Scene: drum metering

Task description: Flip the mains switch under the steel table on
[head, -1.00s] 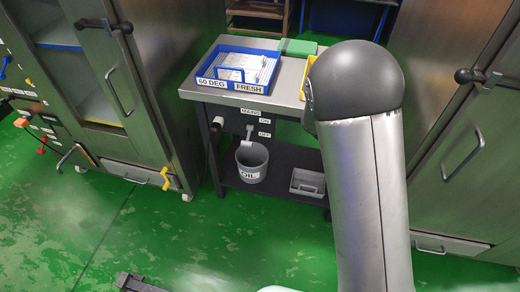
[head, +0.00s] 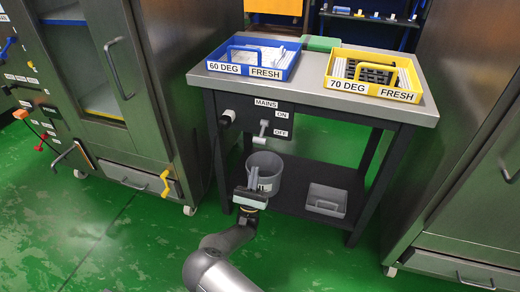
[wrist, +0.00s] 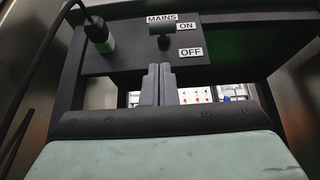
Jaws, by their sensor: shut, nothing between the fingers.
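The mains switch (head: 262,130) is on a dark panel under the steel table (head: 310,92), with ON and OFF labels at its right. In the head view its pale lever slants down beside OFF. In the wrist view the switch (wrist: 163,34) shows a dark handle, its wide end level with ON; its exact setting is hard to tell. My gripper (head: 253,177) is below the switch, in front of the grey bucket. In the wrist view my gripper (wrist: 158,69) has its fingers together and empty, pointing at the panel just below the switch, apart from it.
A plug with a cable (head: 227,118) sits left of the switch. A grey bucket (head: 264,165) and a grey tray (head: 325,201) stand on the lower shelf. Blue (head: 252,70) and yellow (head: 372,88) trays are on top. Steel cabinets flank the table.

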